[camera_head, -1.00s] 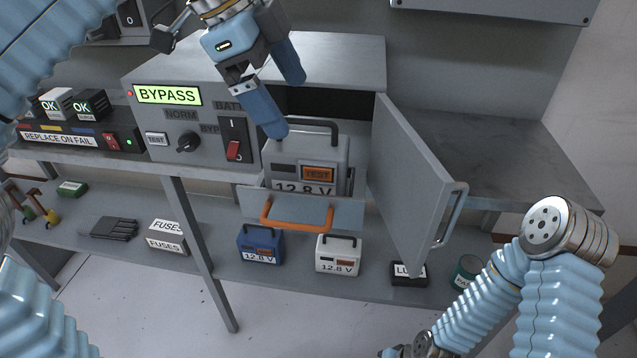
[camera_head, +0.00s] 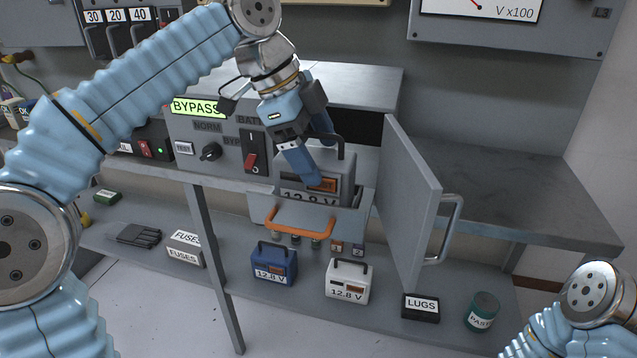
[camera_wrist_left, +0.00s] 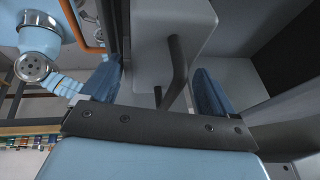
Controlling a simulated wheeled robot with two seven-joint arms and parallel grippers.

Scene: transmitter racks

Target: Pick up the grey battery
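The grey battery (camera_head: 346,182), marked 12.8 V, stands upright in an open drawer (camera_head: 262,205) with an orange handle. Its dark carry handle (camera_head: 340,146) points up. My left gripper (camera_head: 322,161) is at the battery's top, one finger in front of its face and the other behind. In the left wrist view the fingers (camera_wrist_left: 157,75) are spread apart, with the battery handle (camera_wrist_left: 178,72) between them and gaps on both sides. The front finger hides part of the battery's label. My right gripper is out of view.
An open cabinet door (camera_head: 408,205) stands close to the right of the drawer. A blue battery (camera_head: 273,266), a white battery (camera_head: 347,284), a lugs box (camera_head: 421,308) and a paste tin (camera_head: 482,312) are on the lower shelf. The counter at right (camera_head: 500,195) is clear.

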